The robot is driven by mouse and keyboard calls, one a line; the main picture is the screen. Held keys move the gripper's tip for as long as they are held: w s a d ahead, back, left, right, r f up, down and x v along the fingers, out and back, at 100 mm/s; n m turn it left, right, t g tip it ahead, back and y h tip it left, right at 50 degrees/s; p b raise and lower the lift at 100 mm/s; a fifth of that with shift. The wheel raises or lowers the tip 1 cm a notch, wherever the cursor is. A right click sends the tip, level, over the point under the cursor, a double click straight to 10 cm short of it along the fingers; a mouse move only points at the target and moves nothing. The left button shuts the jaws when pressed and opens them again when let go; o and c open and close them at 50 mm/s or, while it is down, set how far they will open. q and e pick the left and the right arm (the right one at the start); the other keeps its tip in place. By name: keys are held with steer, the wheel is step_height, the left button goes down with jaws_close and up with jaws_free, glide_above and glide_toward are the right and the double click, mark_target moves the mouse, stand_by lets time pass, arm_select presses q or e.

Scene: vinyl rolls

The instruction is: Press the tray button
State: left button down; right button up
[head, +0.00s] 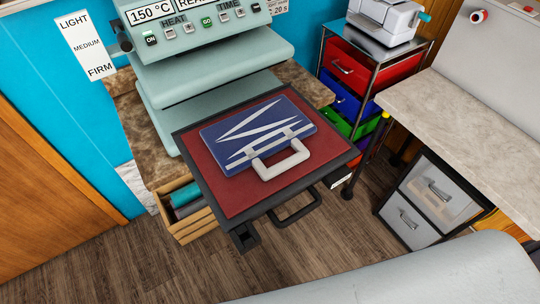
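A heat press (205,65) stands at the top middle, its pale green plates apart. Its tray (182,150) is pulled out toward me, with a dark frame and a red pad (222,198). I cannot tell which part is the tray button. The panel above has several small buttons, including a green GO button (207,22). Neither gripper is in view.
The press stands on a brown stone-topped counter (140,130). A wooden crate (190,229) with rolls is below the tray. A cart with coloured drawers (372,68) and a pale worktop (470,115) are at right. A grey rounded surface crosses the bottom right. Wooden floor shows in front.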

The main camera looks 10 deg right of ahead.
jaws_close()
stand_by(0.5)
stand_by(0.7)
